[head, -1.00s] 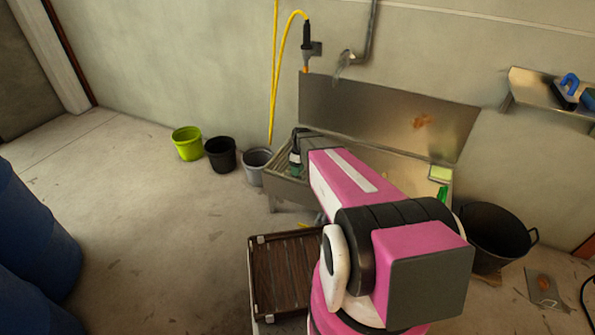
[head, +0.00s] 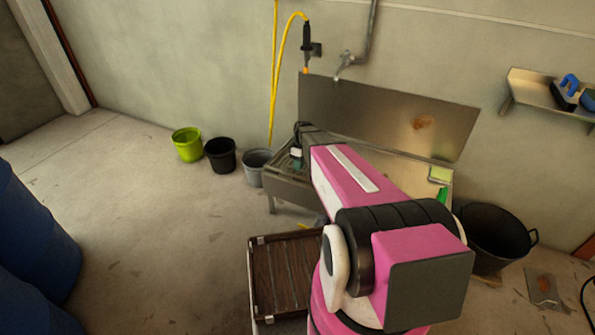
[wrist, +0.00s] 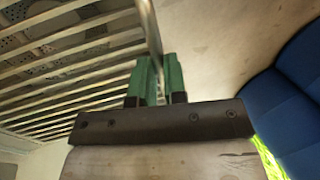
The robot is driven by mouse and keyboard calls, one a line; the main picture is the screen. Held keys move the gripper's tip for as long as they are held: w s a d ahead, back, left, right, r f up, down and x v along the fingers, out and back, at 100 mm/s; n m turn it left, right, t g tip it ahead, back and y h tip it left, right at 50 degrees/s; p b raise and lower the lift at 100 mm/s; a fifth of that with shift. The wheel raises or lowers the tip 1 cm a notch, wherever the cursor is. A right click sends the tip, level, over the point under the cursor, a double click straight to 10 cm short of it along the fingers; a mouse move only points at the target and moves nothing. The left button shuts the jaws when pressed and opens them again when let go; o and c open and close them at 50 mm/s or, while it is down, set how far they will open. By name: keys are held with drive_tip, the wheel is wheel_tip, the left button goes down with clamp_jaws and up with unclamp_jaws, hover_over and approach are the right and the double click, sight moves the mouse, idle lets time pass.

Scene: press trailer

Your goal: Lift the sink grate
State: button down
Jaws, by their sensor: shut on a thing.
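The sink grate (wrist: 70,70) is a set of pale parallel slats in the upper left of the wrist view. Its edge bar runs down between the green fingers of my gripper (wrist: 156,72), which is shut on it. In the head view the grate (head: 281,172) shows in part at the left end of the metal sink (head: 390,152). There my gripper (head: 297,161) is at the grate, partly hidden by my arm. I cannot tell how far the grate stands off the sink.
A grey bucket (head: 257,167), a black bucket (head: 220,154) and a green bucket (head: 187,144) stand left of the sink. A brown slatted crate (head: 285,275) is in front. A black tub (head: 495,236) is at the right. Blue barrels (head: 30,245) stand at the left; the floor between is clear.

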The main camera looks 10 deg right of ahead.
drive_tip(key=w+d+r, duration=0.5)
drive_tip(key=w+r, duration=0.2)
drive_tip(key=r, duration=0.3)
drive_tip(key=w+d+r, duration=0.5)
drive_tip(key=w+r, duration=0.2)
drive_tip(key=r, duration=0.3)
drive_tip(key=shift+w+d+r, duration=0.15)
drive_tip(key=shift+w+d, duration=0.2)
drive_tip(key=shift+d, duration=0.05)
drive_tip(key=c, duration=1.1)
unclamp_jaws()
drive_tip(key=shift+o, duration=0.5)
drive_tip(key=shift+c, duration=0.2)
drive_tip(key=shift+s+a+r, duration=0.1)
drive_tip(key=shift+s, duration=0.05)
drive_tip(key=shift+c, duration=0.6)
